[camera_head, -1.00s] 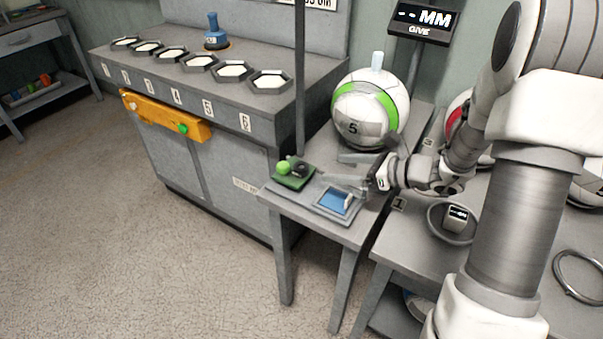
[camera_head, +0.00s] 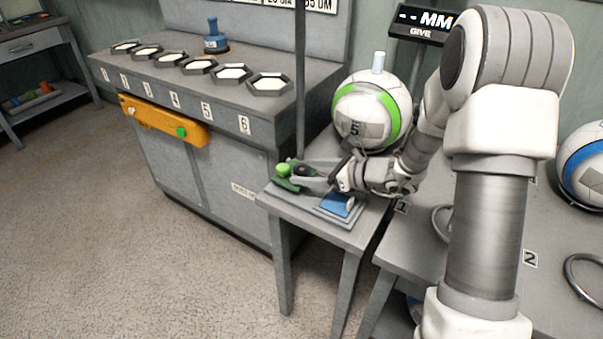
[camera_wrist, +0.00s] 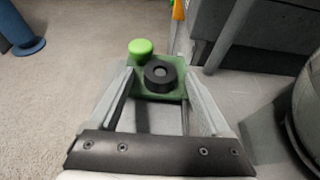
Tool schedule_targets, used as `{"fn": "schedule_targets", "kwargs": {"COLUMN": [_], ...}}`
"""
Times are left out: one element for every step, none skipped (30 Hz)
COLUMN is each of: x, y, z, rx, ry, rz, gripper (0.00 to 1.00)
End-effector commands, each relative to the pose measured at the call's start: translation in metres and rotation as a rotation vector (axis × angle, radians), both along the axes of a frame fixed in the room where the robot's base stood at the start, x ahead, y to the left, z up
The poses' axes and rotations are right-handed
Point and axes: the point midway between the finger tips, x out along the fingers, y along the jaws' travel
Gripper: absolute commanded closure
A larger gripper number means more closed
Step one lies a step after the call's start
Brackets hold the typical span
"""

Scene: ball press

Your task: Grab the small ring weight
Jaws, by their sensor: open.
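The small ring weight is a black ring (camera_wrist: 160,75) with a dark centre hole, sitting on a green tray (camera_wrist: 153,95) in the wrist view. A round green knob (camera_wrist: 141,47) stands at the tray's left corner, beside the ring. My gripper (camera_wrist: 160,86) is open and empty, with one finger to each side of the ring in the picture. Whether the tips are level with it I cannot tell. In the head view my gripper (camera_head: 307,172) is over the green tray (camera_head: 287,184), and the fingers largely hide the ring there.
The tray is on a small grey table (camera_head: 340,236), near a blue-topped pad (camera_head: 338,205). A white ball with a green band (camera_head: 371,110) stands behind my wrist. A grey cabinet (camera_head: 215,170) borders the table on the left. Open floor lies in front.

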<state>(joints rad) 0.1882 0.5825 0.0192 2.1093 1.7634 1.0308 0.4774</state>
Motion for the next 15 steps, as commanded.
{"fn": "schedule_targets", "kwargs": {"x": [-0.0002, -0.0001, -0.0003, -0.0003, -0.0003, -0.0003, -0.0003, -0.0003, -0.0003, -0.0004, -0.0004, -0.0004, -0.0004, -0.0004, -0.0004], "y": [-0.0001, -0.0002, -0.0002, -0.0002, -0.0002, -0.0003, -0.0003, -0.0003, -0.0003, -0.0004, -0.0004, -0.0004, -0.0004, -0.0004, -0.0004], "z": [0.0002, 0.0002, 0.0002, 0.0002, 0.0002, 0.0003, 0.0002, 0.0003, 0.0002, 0.0002, 0.0002, 0.0002, 0.0002, 0.0002, 0.0002], "rx": [0.000, 0.000, 0.000, 0.000, 0.000, 0.000, 0.000, 0.000, 0.000, 0.000, 0.000, 0.000, 0.000, 0.000, 0.000], "ry": [0.000, 0.000, 0.000, 0.000, 0.000, 0.000, 0.000, 0.000, 0.000, 0.000, 0.000, 0.000, 0.000, 0.000, 0.000], "rz": [0.000, 0.000, 0.000, 0.000, 0.000, 0.000, 0.000, 0.000, 0.000, 0.000, 0.000, 0.000, 0.000, 0.000, 0.000], "gripper": [0.22, 0.28, 0.35, 0.40, 0.46, 0.53, 0.58, 0.64, 0.71, 0.76, 0.82, 0.89, 0.94, 1.00, 1.00]}}
